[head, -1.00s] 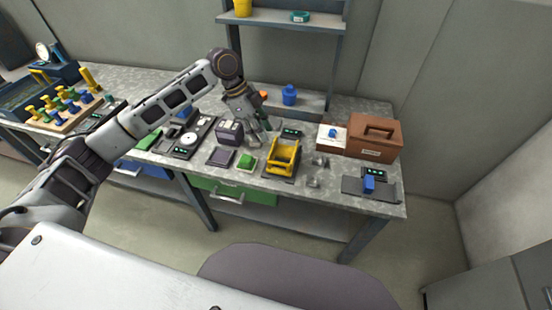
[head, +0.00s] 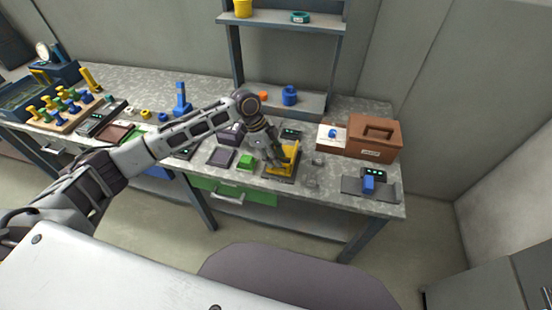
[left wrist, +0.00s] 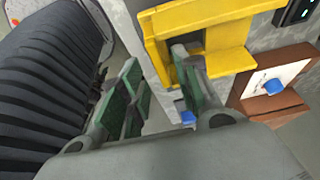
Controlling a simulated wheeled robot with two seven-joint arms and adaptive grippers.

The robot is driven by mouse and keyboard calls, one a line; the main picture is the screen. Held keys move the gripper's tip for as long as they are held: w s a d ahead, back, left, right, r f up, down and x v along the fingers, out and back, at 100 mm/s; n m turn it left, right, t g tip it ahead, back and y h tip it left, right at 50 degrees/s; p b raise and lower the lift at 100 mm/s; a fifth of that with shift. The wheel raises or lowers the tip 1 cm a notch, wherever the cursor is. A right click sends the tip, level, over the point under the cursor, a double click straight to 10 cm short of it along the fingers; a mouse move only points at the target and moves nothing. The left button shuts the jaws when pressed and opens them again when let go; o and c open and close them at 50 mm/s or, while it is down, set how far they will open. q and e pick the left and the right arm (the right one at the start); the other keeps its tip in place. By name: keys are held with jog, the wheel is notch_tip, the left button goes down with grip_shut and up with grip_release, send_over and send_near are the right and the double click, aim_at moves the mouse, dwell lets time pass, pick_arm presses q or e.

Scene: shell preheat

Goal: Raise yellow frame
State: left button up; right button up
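The yellow frame (head: 291,158) stands on a dark base on the workbench, partly hidden behind my left gripper (head: 274,160) in the head view. My gripper is low, at the left side of the frame. The yellow frame (left wrist: 205,25) fills the upper right of the left wrist view. There my left gripper (left wrist: 155,72) shows two green-padded fingers apart. The right finger overlaps the frame's opening in the picture; I cannot tell whether it touches. Nothing is clearly held between the fingers. My right gripper is not in view.
Small metal parts (head: 314,172), a brown box (head: 375,140) and a blue block (head: 368,183) on a dark plate stand right. A shelf (head: 285,20) rises behind.

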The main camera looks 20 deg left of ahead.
pick_arm(q)
jog(key=shift+d+f, duration=0.25)
jog(key=shift+f, duration=0.4)
grip_shut()
